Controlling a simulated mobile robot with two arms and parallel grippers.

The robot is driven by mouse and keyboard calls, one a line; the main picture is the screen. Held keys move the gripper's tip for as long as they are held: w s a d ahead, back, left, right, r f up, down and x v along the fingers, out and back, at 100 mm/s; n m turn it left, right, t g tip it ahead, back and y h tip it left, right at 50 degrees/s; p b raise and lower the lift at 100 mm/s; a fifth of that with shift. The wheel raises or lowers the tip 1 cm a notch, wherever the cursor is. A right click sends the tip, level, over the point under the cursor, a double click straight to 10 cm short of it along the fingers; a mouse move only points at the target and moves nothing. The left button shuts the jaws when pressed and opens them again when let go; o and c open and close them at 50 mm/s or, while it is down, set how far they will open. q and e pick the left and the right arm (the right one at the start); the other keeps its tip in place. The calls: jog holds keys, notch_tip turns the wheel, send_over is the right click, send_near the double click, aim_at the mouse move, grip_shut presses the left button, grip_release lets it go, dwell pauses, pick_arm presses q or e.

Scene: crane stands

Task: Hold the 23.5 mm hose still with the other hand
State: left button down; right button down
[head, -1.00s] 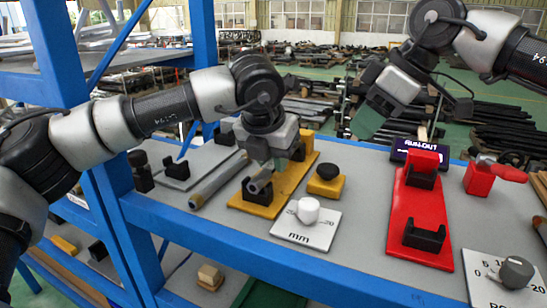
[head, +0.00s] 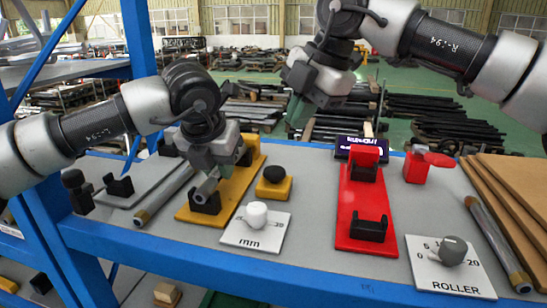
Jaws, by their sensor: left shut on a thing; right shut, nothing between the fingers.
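A grey hose (head: 206,187) lies in the black cradle (head: 205,203) on the yellow plate (head: 187,214). Its near end shows; its far part is hidden behind my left gripper. My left gripper (head: 222,168) is shut on the hose, above the yellow plate. My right gripper (head: 299,113) is shut and empty, raised behind the bench at upper middle, apart from the hose. I cannot read the hose's size.
A white mm dial (head: 257,215) and a yellow block with a black knob (head: 274,182) stand right of the plate. A red plate (head: 350,225) with black cradles lies further right. Grey tubes lie at left (head: 163,194) and right (head: 497,243).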

jog(key=s+a+r+m+t+h, duration=0.1)
jog(key=a+r+m+h, duration=0.1)
jog(key=m, duration=1.2)
jog(key=s+a+r+m+h, duration=0.1)
jog(key=a+r+m+h, duration=0.1)
jog(key=m, duration=1.3)
jog(key=shift+s+r+m+t+h, duration=0.3)
jog(key=shift+r+t+h, duration=0.1)
jog(key=shift+r, duration=0.2)
jog(key=shift+a, duration=0.1)
